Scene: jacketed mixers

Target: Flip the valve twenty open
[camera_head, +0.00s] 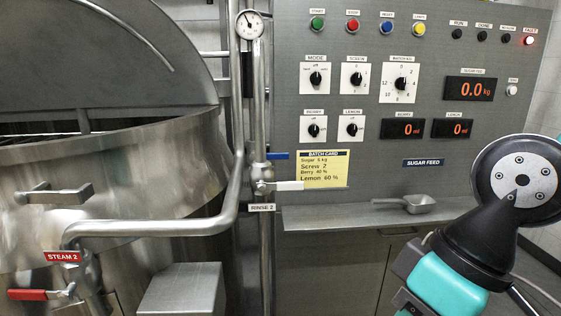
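No valve marked twenty can be read in view. A valve with a red lever (28,295) sits at lower left below the STEAM 2 label (62,256). Its lever points left, roughly level, across the pipe. A white lever (289,185) sticks out to the right from the vertical pipe above the RINSE 2 label (262,208). A blue lever (278,156) is just above it, also pointing right. My arm shows at lower right, well apart from these valves. My gripper is not in view.
A large steel mixer (150,165) with a raised lid fills the left. The control panel (430,140) has knobs, displays and a lit red fault lamp (529,41). A steel box (183,290) stands at lower centre-left.

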